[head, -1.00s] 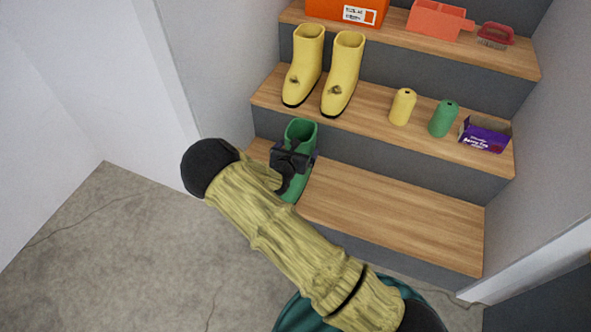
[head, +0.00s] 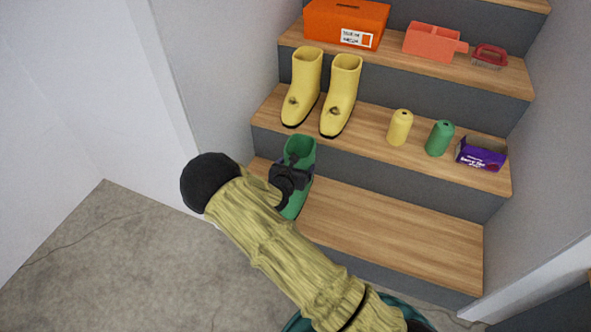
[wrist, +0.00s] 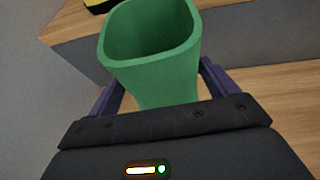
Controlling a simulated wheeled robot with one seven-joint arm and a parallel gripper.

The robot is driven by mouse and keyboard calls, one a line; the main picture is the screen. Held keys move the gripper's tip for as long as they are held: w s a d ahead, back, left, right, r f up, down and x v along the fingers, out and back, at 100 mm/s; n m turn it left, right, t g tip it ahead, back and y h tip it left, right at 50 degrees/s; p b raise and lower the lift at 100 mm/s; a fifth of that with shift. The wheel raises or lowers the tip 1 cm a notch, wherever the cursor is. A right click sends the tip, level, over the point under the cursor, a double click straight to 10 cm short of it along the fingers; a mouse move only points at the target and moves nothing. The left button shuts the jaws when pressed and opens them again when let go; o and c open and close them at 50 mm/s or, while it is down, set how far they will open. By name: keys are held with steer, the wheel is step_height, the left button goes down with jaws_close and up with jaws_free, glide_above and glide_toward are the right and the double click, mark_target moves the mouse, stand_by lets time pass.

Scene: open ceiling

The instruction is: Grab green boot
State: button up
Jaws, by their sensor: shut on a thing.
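The green boot (head: 301,148) is at the left end of the lowest wooden step in the head view, its open top upward. In the wrist view the green boot (wrist: 152,50) stands between the purple fingers, its hollow shaft opening toward the camera. My gripper (head: 292,172) is shut on the boot's shaft, one finger on each side; it also shows in the wrist view (wrist: 155,90). My arm and gripper hide part of the boot's lower front, and I cannot tell whether its sole touches the step.
A pair of yellow boots (head: 341,98) stands on the step above, behind the green boot. A yellow can (head: 400,128), a green can (head: 439,138) and a purple box (head: 481,154) stand to their right. The lowest step (head: 400,225) is bare to the right. A wall (head: 220,80) is close at left.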

step_height(320, 180, up, 26)
steer(key=p, duration=1.1)
